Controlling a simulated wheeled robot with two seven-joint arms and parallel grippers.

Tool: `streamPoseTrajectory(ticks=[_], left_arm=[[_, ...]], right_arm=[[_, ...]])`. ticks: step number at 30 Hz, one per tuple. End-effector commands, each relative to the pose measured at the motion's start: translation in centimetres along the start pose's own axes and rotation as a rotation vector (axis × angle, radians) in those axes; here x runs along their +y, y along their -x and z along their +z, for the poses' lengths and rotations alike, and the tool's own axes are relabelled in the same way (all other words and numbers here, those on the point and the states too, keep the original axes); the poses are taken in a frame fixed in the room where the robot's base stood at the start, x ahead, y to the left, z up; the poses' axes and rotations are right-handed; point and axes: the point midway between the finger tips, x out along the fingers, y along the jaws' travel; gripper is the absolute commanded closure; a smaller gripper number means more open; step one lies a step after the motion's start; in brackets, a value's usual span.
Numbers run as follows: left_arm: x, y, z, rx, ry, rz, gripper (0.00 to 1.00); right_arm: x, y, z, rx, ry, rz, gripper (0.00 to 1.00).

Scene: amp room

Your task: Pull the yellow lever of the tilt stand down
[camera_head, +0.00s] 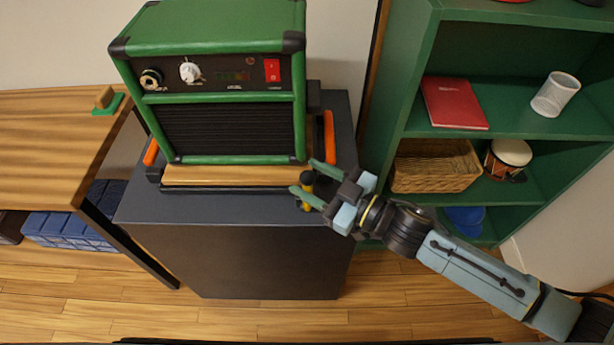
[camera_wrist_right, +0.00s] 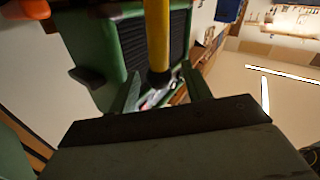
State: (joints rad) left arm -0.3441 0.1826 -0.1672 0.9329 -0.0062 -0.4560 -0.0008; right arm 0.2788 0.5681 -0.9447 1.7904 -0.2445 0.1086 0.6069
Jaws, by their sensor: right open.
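The yellow lever (camera_head: 305,204) with a black knob stands at the right front corner of the tilt stand (camera_head: 235,177), a wooden-topped base under the green amp (camera_head: 222,85). My right gripper (camera_head: 307,176) reaches in from the right. Its green fingers are open, one on each side of the lever's black knob. In the right wrist view the yellow lever (camera_wrist_right: 157,35) comes down between the two fingers (camera_wrist_right: 160,88), its black end near them. I cannot tell whether a finger touches it. My left gripper is not in view.
The stand sits on a dark cabinet (camera_head: 250,255). Orange handles (camera_head: 329,137) flank the amp. A green shelf (camera_head: 560,115) with a red book (camera_head: 454,103), a white cup (camera_head: 556,94) and a basket (camera_head: 435,168) is at right. A wooden table (camera_head: 50,140) is at left.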

Motion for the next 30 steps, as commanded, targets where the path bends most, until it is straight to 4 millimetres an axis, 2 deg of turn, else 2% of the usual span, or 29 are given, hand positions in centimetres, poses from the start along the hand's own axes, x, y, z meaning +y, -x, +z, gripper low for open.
streamPoseTrajectory(ticks=[4,14,25,30], left_arm=[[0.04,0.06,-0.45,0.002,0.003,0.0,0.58],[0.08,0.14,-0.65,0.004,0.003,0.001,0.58],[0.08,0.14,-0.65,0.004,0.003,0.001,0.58],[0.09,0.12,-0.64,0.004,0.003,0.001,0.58]], right_arm=[[-0.02,-1.21,0.02,0.0,0.001,0.0,0.51],[0.01,-1.47,0.0,-0.001,0.001,0.0,0.51],[0.01,-1.44,0.0,-0.001,0.001,0.0,1.0],[0.0,-1.44,0.0,0.0,0.001,0.0,1.0]])
